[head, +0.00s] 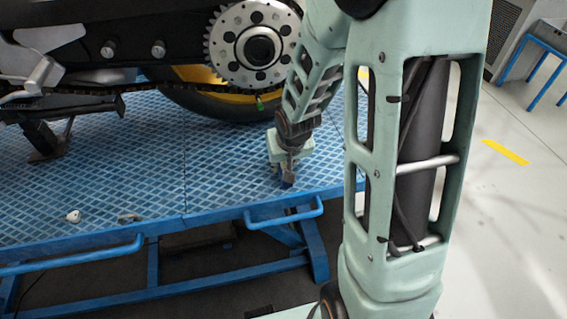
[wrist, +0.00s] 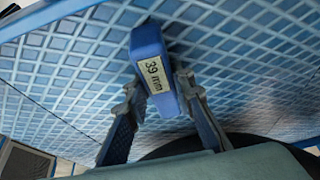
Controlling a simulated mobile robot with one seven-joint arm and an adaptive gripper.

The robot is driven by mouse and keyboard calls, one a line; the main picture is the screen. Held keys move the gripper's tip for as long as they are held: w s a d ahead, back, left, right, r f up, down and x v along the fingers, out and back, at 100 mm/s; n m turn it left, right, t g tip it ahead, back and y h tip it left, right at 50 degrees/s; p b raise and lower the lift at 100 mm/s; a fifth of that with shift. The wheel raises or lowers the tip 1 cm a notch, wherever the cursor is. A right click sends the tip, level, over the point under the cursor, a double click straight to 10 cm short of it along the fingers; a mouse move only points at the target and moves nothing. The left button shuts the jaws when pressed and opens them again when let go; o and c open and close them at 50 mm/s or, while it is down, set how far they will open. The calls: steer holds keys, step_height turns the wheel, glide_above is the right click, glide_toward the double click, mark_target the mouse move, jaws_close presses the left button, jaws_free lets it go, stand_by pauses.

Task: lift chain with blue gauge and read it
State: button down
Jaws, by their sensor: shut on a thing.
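The blue gauge (wrist: 150,45) is a block with a pale label reading "39 mm" in the wrist view. My gripper (wrist: 162,95) is shut on it, one finger on each side. In the head view my gripper (head: 288,168) points down over the front right part of the blue platform, with a bit of the blue gauge (head: 287,183) below the fingers. I cannot tell whether the gauge touches the platform. The chain (head: 130,90) runs low along the motorcycle to the rear sprocket (head: 253,45), up and behind my gripper, apart from the gauge.
The blue lattice-patterned platform (head: 150,185) carries the motorcycle. A small white item (head: 73,216) and a small metal part (head: 130,217) lie near its front edge. A small green piece (head: 259,103) shows below the sprocket. A blue-legged table (head: 545,60) stands at right; the floor there is clear.

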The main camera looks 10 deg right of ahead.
steer(key=c, duration=1.6)
jaws_free()
